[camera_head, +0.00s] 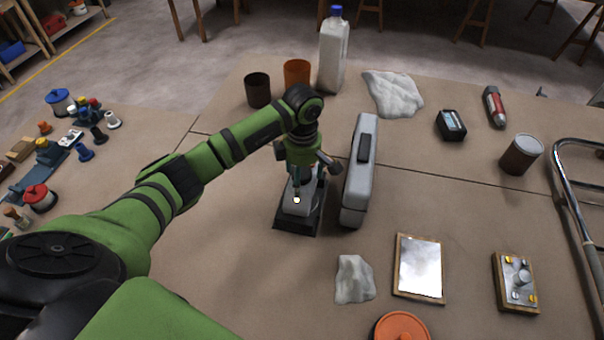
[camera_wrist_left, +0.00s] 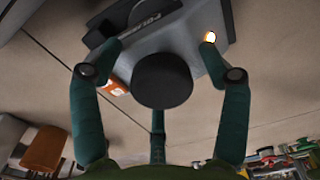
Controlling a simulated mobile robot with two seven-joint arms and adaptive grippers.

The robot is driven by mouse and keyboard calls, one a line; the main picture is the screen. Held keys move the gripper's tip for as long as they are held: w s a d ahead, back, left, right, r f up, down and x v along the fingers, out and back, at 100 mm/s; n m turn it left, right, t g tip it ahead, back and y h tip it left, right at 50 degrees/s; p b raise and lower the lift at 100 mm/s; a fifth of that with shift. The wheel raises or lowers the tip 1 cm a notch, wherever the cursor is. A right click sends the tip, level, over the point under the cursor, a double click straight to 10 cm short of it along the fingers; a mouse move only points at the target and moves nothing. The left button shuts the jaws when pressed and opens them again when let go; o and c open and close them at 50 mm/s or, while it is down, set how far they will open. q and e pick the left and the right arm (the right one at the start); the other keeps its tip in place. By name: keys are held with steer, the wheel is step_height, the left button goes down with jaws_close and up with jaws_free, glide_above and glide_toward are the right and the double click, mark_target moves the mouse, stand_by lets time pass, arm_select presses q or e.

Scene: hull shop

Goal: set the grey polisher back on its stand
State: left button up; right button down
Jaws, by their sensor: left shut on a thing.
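The grey polisher (camera_head: 297,205) is in the middle of the bench in the head view, upright over its dark stand (camera_head: 297,226). I cannot tell whether it rests fully on the stand. My left gripper (camera_head: 306,180) comes down from above and is shut on the polisher, hiding its top. In the left wrist view the grey polisher (camera_wrist_left: 200,45) shows a round black knob between the fingers of my left gripper (camera_wrist_left: 163,78), with a small glowing light on its body. My right gripper is in neither view.
A long grey case (camera_head: 354,195) stands close to the right of the stand. A white cloth (camera_head: 353,279), a framed plate (camera_head: 419,268) and an orange lid (camera_head: 401,327) lie nearer. Cups and a bottle (camera_head: 333,55) stand behind. Bare bench lies left of the stand.

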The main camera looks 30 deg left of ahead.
arm_select(q)
steer(key=shift+w+f, duration=0.1)
steer(key=o, duration=0.8)
steer(key=shift+s, duration=0.2)
steer(key=shift+w+r+p, duration=0.1)
steer(key=shift+r+p, duration=0.4)
steer(key=shift+r, duration=0.35)
steer(key=shift+r+p, duration=2.75)
steer(key=shift+r, duration=1.95)
steer(key=shift+f, duration=0.15)
